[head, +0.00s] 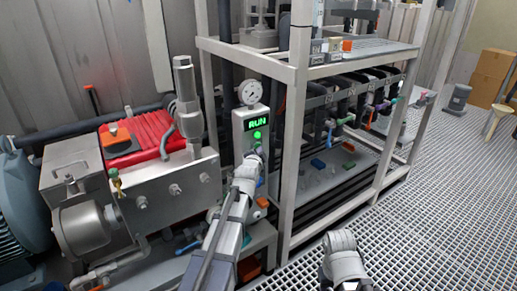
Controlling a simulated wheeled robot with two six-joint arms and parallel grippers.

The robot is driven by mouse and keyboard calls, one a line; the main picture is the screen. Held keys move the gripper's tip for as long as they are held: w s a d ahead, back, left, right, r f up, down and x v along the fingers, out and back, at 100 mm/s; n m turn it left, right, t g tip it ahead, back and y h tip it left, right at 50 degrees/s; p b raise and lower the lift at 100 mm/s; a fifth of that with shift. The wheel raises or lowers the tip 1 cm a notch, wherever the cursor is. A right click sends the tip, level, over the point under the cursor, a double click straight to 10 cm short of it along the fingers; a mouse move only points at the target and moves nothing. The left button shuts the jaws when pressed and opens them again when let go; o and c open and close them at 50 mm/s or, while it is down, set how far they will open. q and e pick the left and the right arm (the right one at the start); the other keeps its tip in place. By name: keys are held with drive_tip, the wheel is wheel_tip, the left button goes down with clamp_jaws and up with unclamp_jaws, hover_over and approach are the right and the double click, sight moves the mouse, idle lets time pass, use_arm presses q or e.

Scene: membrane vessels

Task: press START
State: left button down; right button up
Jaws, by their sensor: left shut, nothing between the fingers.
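The control panel (246,138) is a narrow pale upright box at the middle of the head view. Its display (257,123) reads RUN in green. A round green button (257,135) sits just below the display. My left gripper (258,149) is shut and empty, with its tip at the panel just below the green button. I cannot tell whether it touches the panel. Of my right arm only a grey link shows at the bottom.
A pressure gauge (250,92) stands on top of the panel. A red-topped pump (135,139) is to the left. A metal rack post (291,130) rises close on the right, with hoses and valves behind it. The grating floor (420,215) at right is clear.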

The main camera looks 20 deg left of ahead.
use_arm(q)
drive_tip(key=shift+s+d, duration=0.55)
drive_tip(key=shift+d, duration=0.1)
drive_tip(key=shift+s+d, duration=0.8)
drive_tip(key=shift+d, duration=0.2)
drive_tip(key=shift+s+d, duration=0.75)
drive_tip(key=shift+d, duration=0.25)
drive_tip(key=s+d+r+n+g+p, duration=0.1)
drive_tip(key=s+d+g+p, duration=0.4)
drive_tip(key=s, duration=0.6)
drive_tip(key=s+d+r+n+g+p, duration=0.2)
drive_tip(key=s+d+g+p, duration=0.3)
drive_tip(key=s+p, duration=0.4)
drive_tip(key=s+d+r+n+g+h+p, duration=0.1)
drive_tip(key=s+d+n+g+p, duration=0.2)
drive_tip(key=s, duration=1.1)
drive_tip(key=d+g+p, duration=0.2)
drive_tip(key=d+p, duration=0.1)
drive_tip(key=p, duration=0.1)
drive_tip(key=shift+r, duration=0.2)
